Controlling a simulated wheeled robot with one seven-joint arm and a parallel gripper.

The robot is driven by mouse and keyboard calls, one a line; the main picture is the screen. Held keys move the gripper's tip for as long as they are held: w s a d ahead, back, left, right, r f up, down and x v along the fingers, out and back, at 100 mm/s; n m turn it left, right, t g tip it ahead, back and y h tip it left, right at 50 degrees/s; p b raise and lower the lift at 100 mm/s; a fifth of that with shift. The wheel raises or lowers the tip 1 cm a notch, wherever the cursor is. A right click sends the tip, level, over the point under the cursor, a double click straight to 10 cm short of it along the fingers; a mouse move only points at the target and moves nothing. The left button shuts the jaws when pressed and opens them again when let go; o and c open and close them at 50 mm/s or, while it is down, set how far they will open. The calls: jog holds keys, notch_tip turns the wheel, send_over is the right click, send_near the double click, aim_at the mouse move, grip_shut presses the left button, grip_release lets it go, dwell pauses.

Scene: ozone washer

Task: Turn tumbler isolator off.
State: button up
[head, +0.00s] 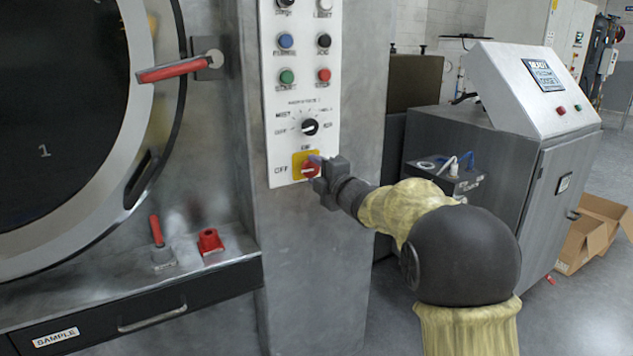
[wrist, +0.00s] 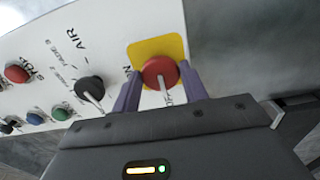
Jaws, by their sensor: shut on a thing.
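The tumbler isolator is a red rotary knob on a yellow square plate (head: 299,158) at the bottom of the white control panel. An "OFF" label is printed left of it in the head view. In the wrist view the red knob (wrist: 160,72) sits between the two purple fingers of my gripper (wrist: 158,85), with a pale pointer bar across it. My gripper (head: 318,172) is shut on the knob from the right in the head view. It partly hides the knob's right side there, so the exact pointer angle is hard to read.
A black selector knob (head: 310,127) is just above the isolator, with green (head: 287,76) and red (head: 323,75) buttons higher up. A round washer door with a red handle (head: 175,69) is at left. A grey control cabinet (head: 490,165) stands at right.

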jog(key=shift+f, duration=0.15)
dwell(0.3)
jog(key=o, duration=0.9)
jog(key=shift+s, duration=0.1)
jog(key=v, duration=1.7)
jog(key=shift+s+d+b, duration=0.1)
jog(key=shift+b, duration=0.2)
